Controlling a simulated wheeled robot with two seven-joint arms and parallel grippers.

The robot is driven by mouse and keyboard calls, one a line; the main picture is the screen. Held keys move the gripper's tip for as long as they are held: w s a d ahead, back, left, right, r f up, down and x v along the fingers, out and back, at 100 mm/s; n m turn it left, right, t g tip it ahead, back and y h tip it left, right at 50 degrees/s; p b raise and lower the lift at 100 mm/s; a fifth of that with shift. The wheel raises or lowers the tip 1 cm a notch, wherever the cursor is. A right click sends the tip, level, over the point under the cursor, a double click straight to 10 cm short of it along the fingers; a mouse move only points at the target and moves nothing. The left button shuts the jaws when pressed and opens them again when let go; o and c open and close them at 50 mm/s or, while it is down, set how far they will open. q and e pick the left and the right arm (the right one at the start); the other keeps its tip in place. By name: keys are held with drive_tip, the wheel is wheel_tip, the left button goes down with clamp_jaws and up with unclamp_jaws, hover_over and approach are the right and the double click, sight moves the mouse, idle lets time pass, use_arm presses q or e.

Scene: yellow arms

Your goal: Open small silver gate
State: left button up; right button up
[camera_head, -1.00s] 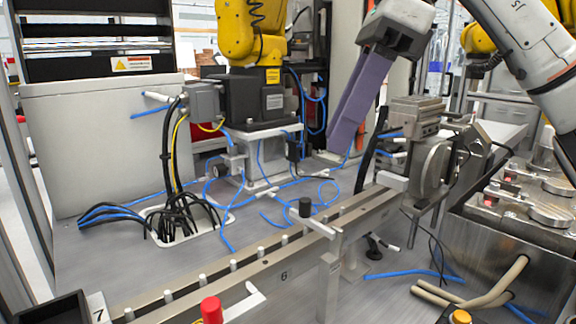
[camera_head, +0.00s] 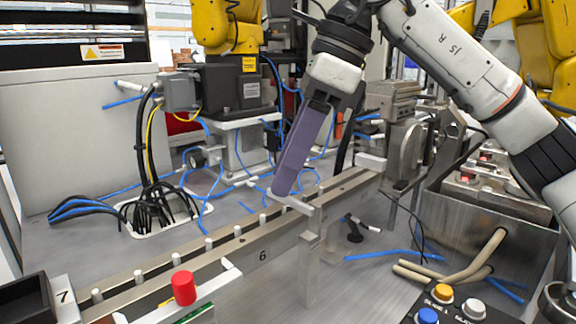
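The small silver gate (camera_head: 294,204) is a flat metal bar on top of a square silver post (camera_head: 310,262), beside the long rail in the middle of the head view. My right gripper (camera_head: 284,190) comes down from the upper right, with its long purple fingers tilted and their tips at the gate's left end. The tips hide that part of the gate, including the place of its black knob. The fingers overlap from this side, so I cannot tell whether they are apart or closed, or whether they touch the gate. My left gripper is not in view.
The metal rail (camera_head: 196,262), with several white pins, runs diagonally past the gate. A red knob (camera_head: 183,287) stands front left. A metal machine block (camera_head: 398,130) is behind right, and a button panel (camera_head: 450,303) is front right. Blue hoses and black cables lie behind the rail.

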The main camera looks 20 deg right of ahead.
clamp_jaws()
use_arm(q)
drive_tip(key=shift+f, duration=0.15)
